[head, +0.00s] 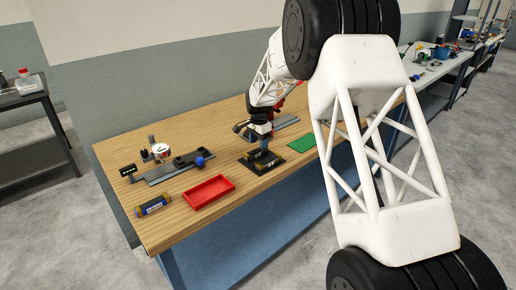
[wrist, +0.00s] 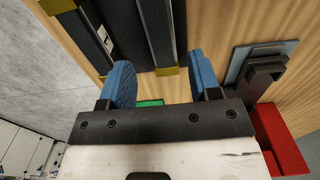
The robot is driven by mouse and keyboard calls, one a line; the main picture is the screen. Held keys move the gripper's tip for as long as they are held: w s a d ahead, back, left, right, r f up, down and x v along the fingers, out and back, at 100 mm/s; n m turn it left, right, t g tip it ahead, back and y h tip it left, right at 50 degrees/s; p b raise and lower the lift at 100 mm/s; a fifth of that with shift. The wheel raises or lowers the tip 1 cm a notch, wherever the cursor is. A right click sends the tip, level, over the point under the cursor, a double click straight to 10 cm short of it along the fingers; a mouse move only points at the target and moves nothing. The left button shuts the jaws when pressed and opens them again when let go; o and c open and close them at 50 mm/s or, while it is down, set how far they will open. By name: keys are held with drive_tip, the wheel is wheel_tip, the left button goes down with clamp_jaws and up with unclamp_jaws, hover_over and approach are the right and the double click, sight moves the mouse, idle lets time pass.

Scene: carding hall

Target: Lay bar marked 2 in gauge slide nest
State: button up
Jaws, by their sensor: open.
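My gripper (wrist: 165,83) is open, its two blue fingertips apart with nothing between them. In the head view my gripper (head: 264,143) is low over a black holder (head: 262,167) with yellow corners. In the wrist view dark long pieces with yellow ends (wrist: 156,30) lie just beyond the fingertips. A small white label (wrist: 104,38) shows on one, but I cannot read it, so I cannot tell which bar is marked 2. A gauge slide (head: 172,173) with a round dial (head: 161,152) and blue knob (head: 201,161) stands at the table's left. Its nest is too small to make out.
A green mat (head: 301,144) lies right of the holder. Another grey rail (head: 285,122) is behind my arm. Bare wood lies between these.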

sight(259, 150)
drive_tip(key=shift+d+r, duration=0.1)
drive_tip(key=shift+r, duration=1.5)
drive_tip(key=shift+r, duration=0.1)
drive_tip(key=shift+s+d+r, duration=0.15)
drive_tip(key=shift+d+r, duration=0.05)
drive_tip(key=s+d+r+n, duration=0.1)
drive_tip(key=s+d+r, duration=0.45)
drive_tip(key=s, duration=0.35)
drive_tip(key=s+d+r+n+t, duration=0.1)
drive_tip(key=s+d+r+n, duration=0.1)
drive_tip(key=s+d+r, duration=0.45)
drive_tip(key=s+d+r+n, duration=0.1)
drive_tip(key=s+d+r, duration=0.2)
drive_tip(key=s+r, duration=0.5)
drive_tip(key=s+d+f+n, duration=0.1)
drive_tip(key=s+d, duration=0.2)
drive_tip(key=s, duration=0.9)
drive_tip(key=s+d+f+n+t, duration=0.1)
drive_tip(key=s+d+n, duration=0.1)
drive_tip(key=s, duration=1)
drive_tip(key=s+d+f+n, duration=0.1)
drive_tip(key=s+d, duration=0.3)
drive_tip(key=s, duration=0.8)
drive_tip(key=shift+s+d+f+n+t, duration=0.2)
drive_tip(key=shift+f+n+t, duration=0.1)
drive_tip(key=shift+f+n, duration=0.1)
